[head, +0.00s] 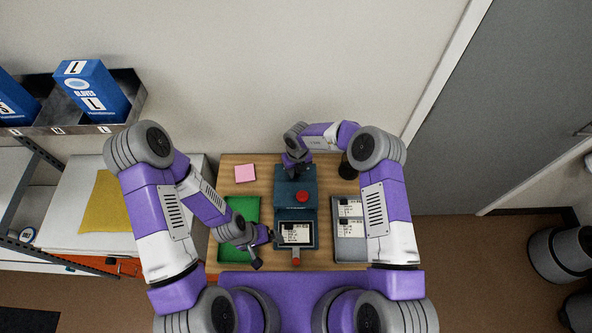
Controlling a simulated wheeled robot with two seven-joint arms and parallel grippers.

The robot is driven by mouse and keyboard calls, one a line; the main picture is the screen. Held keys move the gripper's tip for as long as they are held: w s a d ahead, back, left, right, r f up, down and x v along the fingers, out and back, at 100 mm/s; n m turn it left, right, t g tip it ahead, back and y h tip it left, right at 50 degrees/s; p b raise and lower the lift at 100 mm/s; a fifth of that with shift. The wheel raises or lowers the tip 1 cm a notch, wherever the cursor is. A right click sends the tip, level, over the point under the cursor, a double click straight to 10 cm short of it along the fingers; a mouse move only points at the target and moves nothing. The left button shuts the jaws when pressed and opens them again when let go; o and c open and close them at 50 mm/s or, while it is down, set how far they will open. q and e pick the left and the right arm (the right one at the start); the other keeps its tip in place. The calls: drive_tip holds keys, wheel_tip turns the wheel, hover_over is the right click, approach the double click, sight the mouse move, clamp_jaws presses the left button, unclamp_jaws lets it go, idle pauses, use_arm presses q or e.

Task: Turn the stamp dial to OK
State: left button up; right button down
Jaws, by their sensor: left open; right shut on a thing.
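The dark teal stamp machine (309,215) stands in the middle of the wooden table. It has a red knob (302,196) on top, a white label card (296,233) in its front part and a red tip at its front end. My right gripper (295,170) is at the back of the machine, shut on what appears to be the stamp dial. The dial and its markings are hidden by the gripper. My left gripper (262,250) is open, low at the machine's left front side, beside the card.
A green tray (225,252) lies left of the machine, partly under my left arm. A grey tray (350,252) with label cards is at the right. A pink pad (245,173) lies at the back left, and a dark round container (347,168) at the back right.

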drive_tip(key=shift+n, duration=0.3)
drive_tip(key=n, duration=0.2)
drive_tip(key=shift+n, duration=0.4)
drive_tip(key=n, duration=0.4)
drive_tip(key=shift+n, duration=0.3)
drive_tip(key=n, duration=0.4)
drive_tip(key=shift+n, duration=2.1)
drive_tip(key=c, duration=0.9)
unclamp_jaws()
drive_tip(key=shift+o, duration=0.2)
